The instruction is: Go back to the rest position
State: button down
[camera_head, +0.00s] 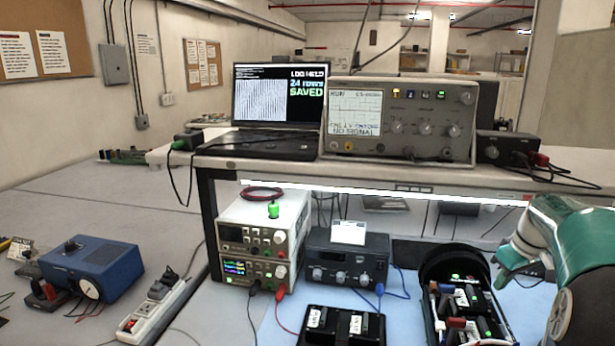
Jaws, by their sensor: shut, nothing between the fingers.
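My arm comes in at the right edge, with teal, white and dark parts. The rest of my arm runs out of the picture at the right.
A shelf (370,172) above the bench carries a laptop (278,105) and an oscilloscope (398,120). Below are stacked power supplies (262,240), a dark instrument (345,262) and a black tray (342,325). A blue box (92,268) and power strip (150,310) lie left.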

jog(key=shift+r, duration=0.15)
jog(key=shift+m, duration=0.3)
jog(key=s+a+r, duration=0.1)
jog(key=a, duration=0.3)
jog(key=a+r, duration=0.2)
jog(key=a, duration=0.1)
jog(key=s+a+r, duration=0.1)
jog(key=a, duration=0.3)
jog(key=shift+s+a+r, duration=0.2)
jog(key=shift+s+a, duration=0.1)
jog(key=shift+s, duration=0.05)
jog(key=s+a+f+m+t, duration=0.2)
jog(key=s+a+f, duration=0.1)
jog(key=s+a, duration=1.7)
jog(key=shift+s+a+f+t+h, duration=0.15)
jog(key=shift+s+a+t+h, duration=0.2)
jog(key=shift+a, duration=0.6)
